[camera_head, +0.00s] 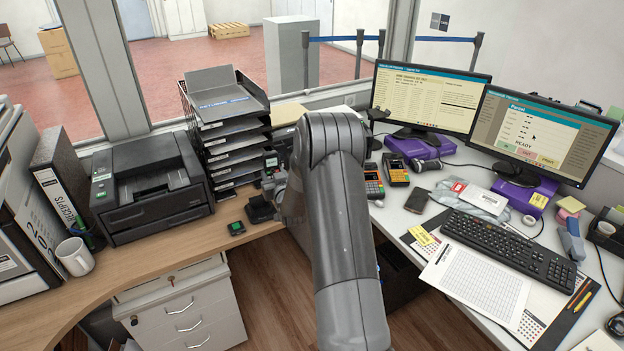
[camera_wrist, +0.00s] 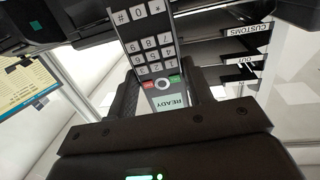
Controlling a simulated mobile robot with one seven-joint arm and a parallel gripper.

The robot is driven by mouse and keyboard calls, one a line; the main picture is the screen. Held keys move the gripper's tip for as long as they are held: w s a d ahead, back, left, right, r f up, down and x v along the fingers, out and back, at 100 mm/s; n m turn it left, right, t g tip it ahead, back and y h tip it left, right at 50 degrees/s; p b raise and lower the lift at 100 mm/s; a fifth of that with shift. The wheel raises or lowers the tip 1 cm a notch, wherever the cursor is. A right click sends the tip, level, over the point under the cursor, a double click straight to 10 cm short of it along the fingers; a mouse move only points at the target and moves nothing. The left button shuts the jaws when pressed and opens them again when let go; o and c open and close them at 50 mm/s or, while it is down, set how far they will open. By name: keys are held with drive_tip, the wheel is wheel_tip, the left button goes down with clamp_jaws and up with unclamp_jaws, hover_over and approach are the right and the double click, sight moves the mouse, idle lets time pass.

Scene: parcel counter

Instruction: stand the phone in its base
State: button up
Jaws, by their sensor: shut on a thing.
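The phone (camera_wrist: 153,48) is a grey handset with a number keypad and a small screen reading READY. In the wrist view it lies between the two dark fingers of my gripper (camera_wrist: 162,90), which is shut on it. In the head view the phone's top (camera_head: 270,161) shows beside my arm, and my gripper (camera_head: 276,186) is partly hidden by the arm. A black base (camera_head: 260,209) sits on the wooden counter just below the gripper. I cannot tell whether the phone touches the base.
A black printer (camera_head: 150,185) and a stack of letter trays (camera_head: 226,125) stand behind. Card terminals (camera_head: 396,170) stand right of my arm.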

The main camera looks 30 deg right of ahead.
drive_tip(key=shift+n+t+y, duration=0.4)
drive_tip(key=shift+y, duration=0.2)
drive_tip(key=shift+w+a+f, duration=0.15)
drive_tip(key=shift+a+f, duration=0.25)
drive_tip(key=shift+a, duration=0.45)
drive_tip(key=shift+w+a+f, duration=0.2)
drive_tip(key=shift+a+f, duration=0.25)
drive_tip(key=shift+a, duration=0.4)
drive_tip(key=shift+w+a+f, duration=0.15)
drive_tip(key=shift+a+f, duration=0.25)
drive_tip(key=shift+a, duration=0.45)
drive_tip(key=shift+f, duration=0.9)
drive_tip(key=shift+f, duration=0.2)
drive_tip(key=shift+f, duration=0.75)
drive_tip(key=shift+f, duration=0.35)
drive_tip(key=shift+f, duration=0.15)
drive_tip(key=o, duration=1.3)
drive_tip(key=shift+c, duration=0.2)
drive_tip(key=shift+s, duration=0.1)
